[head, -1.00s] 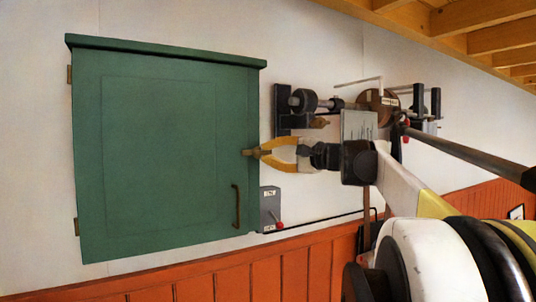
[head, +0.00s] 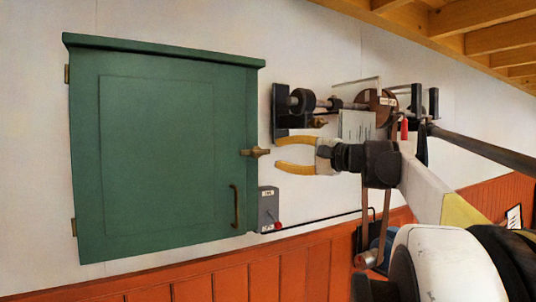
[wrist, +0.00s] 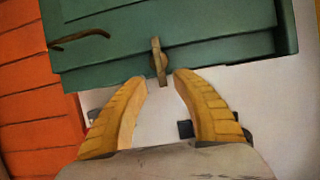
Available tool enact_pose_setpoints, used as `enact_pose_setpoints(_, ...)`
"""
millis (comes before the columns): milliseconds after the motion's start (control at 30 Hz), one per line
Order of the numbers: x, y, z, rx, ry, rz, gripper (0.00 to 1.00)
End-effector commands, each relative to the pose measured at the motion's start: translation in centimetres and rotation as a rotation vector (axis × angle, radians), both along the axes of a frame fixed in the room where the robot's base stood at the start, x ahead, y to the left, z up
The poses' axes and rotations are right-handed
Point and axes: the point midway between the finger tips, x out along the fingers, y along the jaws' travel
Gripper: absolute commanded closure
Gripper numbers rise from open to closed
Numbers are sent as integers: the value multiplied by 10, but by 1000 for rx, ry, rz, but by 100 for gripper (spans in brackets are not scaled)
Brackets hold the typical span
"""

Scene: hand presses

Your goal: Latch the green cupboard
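The green cupboard (head: 160,150) hangs on the white wall at the left of the head view, its door shut against the frame. A brass turn latch (head: 255,152) lies level across the door's right edge. In the wrist view the latch (wrist: 158,62) stands crosswise to the door edge. My gripper (head: 278,154) has yellow fingers and is open and empty, just right of the latch and apart from it. In the wrist view my gripper's fingertips (wrist: 159,78) are spread, one on each side of the latch's near end.
A curved door handle (head: 235,206) is on the lower right of the door. A grey switch box (head: 268,208) with a red knob is below my gripper. Dark wall-mounted machinery (head: 303,102) sits close above it. Orange panelling (head: 230,275) runs along the bottom.

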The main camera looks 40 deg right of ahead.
Motion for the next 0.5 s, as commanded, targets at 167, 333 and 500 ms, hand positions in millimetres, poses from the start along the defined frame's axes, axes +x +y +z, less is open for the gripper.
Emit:
enact_pose_setpoints(167, -38, -7, 0, 0, 0, -3, 68)
enact_pose_setpoints(333, -58, -10, 0, 0, 0, -1, 68)
enact_pose_setpoints(500, -64, -10, 0, 0, 0, 1, 68)
